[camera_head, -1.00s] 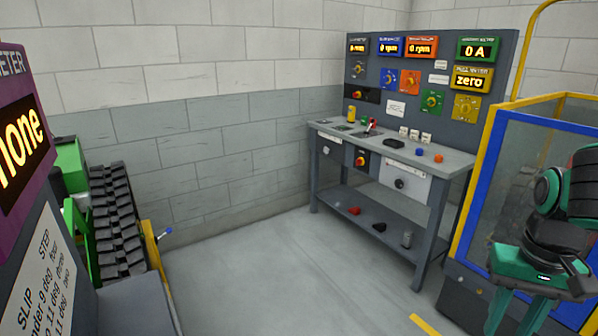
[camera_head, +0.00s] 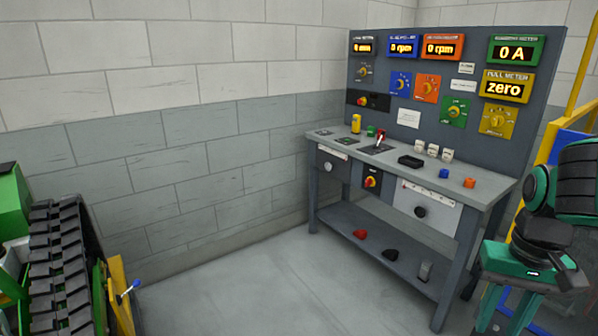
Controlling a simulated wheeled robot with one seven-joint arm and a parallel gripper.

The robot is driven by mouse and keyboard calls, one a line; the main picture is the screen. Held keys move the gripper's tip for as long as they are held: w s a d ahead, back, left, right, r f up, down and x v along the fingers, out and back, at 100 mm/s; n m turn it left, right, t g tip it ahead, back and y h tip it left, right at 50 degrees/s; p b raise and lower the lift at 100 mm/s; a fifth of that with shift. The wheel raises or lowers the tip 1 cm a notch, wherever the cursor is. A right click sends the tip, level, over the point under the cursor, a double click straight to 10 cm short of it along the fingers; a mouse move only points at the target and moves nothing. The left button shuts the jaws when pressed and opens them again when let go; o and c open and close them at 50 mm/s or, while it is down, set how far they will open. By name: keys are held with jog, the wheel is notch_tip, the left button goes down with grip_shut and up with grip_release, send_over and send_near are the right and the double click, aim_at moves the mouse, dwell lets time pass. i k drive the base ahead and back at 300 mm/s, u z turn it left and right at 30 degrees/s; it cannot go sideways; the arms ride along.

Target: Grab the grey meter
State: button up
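I cannot tell for certain which thing is the grey meter. A small grey upright object (camera_head: 425,271) stands on the lower shelf of the bench at its right part; it is too small to read. A dark grey display (camera_head: 362,47) is at the upper left of the bench's back panel, with small glowing characters. Parts of my own teal and black arm show at the right edge, in front of the bench's right side. My gripper's fingers do not show.
The grey bench (camera_head: 325,135) stands against the wall, with several knobs and small blocks. A red object (camera_head: 361,234) and a black object (camera_head: 390,254) lie on its shelf. A tracked carrier (camera_head: 62,265) is at left. Open floor (camera_head: 250,295) lies between.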

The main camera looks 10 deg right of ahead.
aim_at(426, 268)
jog(key=i, duration=2.65)
jog(key=z, duration=3.15)
jog(key=k, duration=0.45)
jog(key=u, duration=1)
